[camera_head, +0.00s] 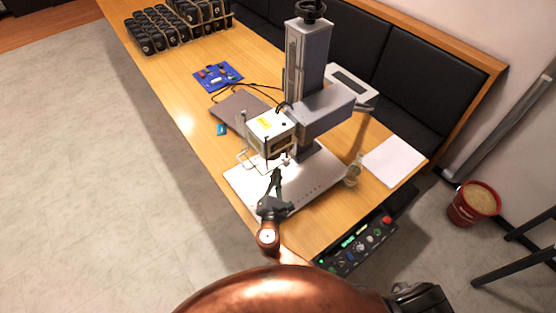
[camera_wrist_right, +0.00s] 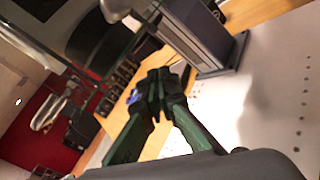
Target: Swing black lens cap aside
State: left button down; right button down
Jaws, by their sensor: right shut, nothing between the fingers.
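The laser marker's white head box (camera_head: 270,128) hangs from its grey column over the pale perforated base plate (camera_head: 308,185). My right gripper (camera_head: 277,173) is just below and in front of the head, above the plate; its fingers are shut and empty. In the right wrist view, the closed green-and-black fingers (camera_wrist_right: 157,78) point up the picture. A large dark rounded part (camera_wrist_right: 98,42) lies up and left of them there; I cannot tell whether it is the black lens cap. The cap is not clear in the head view. My left gripper is not in view.
A grey laptop-like slab (camera_head: 238,108) and a blue board (camera_head: 218,76) lie behind the marker. A small glass (camera_head: 353,172) and white paper (camera_head: 393,161) are to the right. A control box (camera_head: 358,246) with a red button sits at the table's near edge.

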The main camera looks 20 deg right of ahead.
jog(key=w+d+r+m+t+y, duration=0.1)
jog(key=w+d+m+y, duration=0.2)
jog(key=w+m+y, duration=0.3)
jog(key=shift+w+d+r+m+t+b, duration=0.15)
jog(key=shift+w+m+t+b, duration=0.2)
jog(key=shift+w+m, duration=0.25)
dwell(0.5)
